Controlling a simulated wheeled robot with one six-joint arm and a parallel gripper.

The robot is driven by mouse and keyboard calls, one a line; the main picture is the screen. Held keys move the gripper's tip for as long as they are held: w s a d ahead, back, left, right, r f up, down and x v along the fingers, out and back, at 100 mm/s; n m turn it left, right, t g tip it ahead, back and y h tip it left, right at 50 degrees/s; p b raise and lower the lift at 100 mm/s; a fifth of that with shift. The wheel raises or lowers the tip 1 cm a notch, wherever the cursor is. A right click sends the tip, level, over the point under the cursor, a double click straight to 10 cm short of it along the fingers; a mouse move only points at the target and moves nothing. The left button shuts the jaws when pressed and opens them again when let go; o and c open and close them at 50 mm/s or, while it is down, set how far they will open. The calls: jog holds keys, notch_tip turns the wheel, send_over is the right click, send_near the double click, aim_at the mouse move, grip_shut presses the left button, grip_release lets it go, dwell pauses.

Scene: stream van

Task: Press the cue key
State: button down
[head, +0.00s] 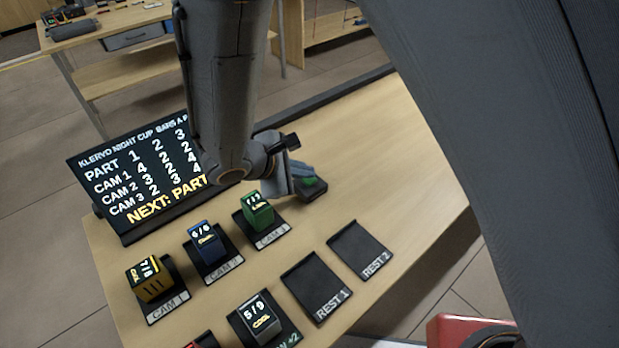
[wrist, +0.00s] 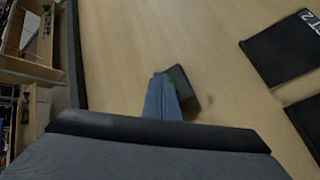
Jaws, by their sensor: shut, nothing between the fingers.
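The cue key appears to be the small black box (head: 315,192) with a green top, on the table right of the green block. Its dark body also shows in the wrist view (wrist: 182,82), partly hidden behind my fingers. My gripper (head: 304,174) is shut and empty, with its fingertips over or against the key's green top. I cannot tell whether they touch it. In the wrist view the shut fingers (wrist: 163,90) cover the key's left part.
A screen (head: 135,175) with a part table stands at the left. Yellow (head: 150,280), blue (head: 207,245) and green (head: 257,211) blocks sit on CAM pads. A block marked 5/9 (head: 258,318) stands in front. REST 1 (head: 315,285) and REST 2 (head: 358,248) pads are empty. The table's far right is clear.

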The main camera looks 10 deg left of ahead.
aim_at(305, 181)
jog(key=shift+f, duration=0.25)
jog(key=shift+r, duration=0.2)
dwell(0.4)
jog(key=shift+r+p, duration=0.4)
jog(key=shift+r, duration=0.35)
jog(key=shift+r+p, duration=1.6)
jog(key=shift+r, duration=0.95)
